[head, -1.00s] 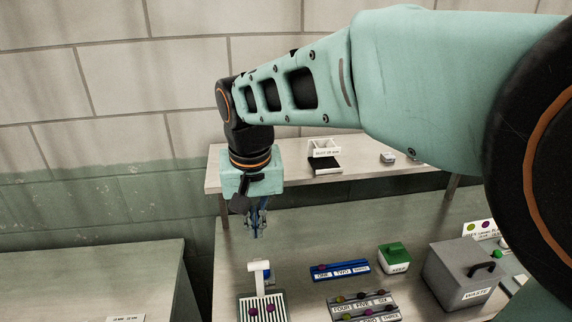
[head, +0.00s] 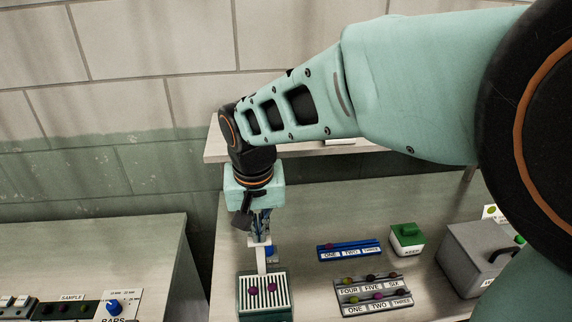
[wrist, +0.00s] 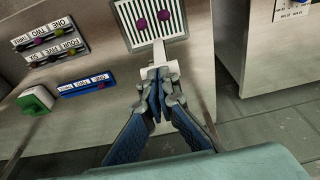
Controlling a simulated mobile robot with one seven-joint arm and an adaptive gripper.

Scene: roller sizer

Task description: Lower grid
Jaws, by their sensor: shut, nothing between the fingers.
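The grid (head: 248,287) is a set of pale bars in a dark frame on the bench, with two purple balls lying on it. It also shows at the top of the wrist view (wrist: 136,40). A white post with a crosspiece (head: 261,262) stands at its far edge. My gripper (head: 260,237) is shut and empty, pointing down at the top of this post. In the wrist view my fingertips (wrist: 157,88) overlap the white crosspiece; I cannot tell whether they touch it. A blue part (head: 271,252) beside the post is partly hidden.
To the right are a blue labelled rack (head: 349,251), a grey labelled rack (head: 374,295) with coloured balls, a green-lidded keep box (head: 407,238) and a grey waste box (head: 478,258). A left table holds a sample rack (head: 66,309) and a blue knob (head: 114,307).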

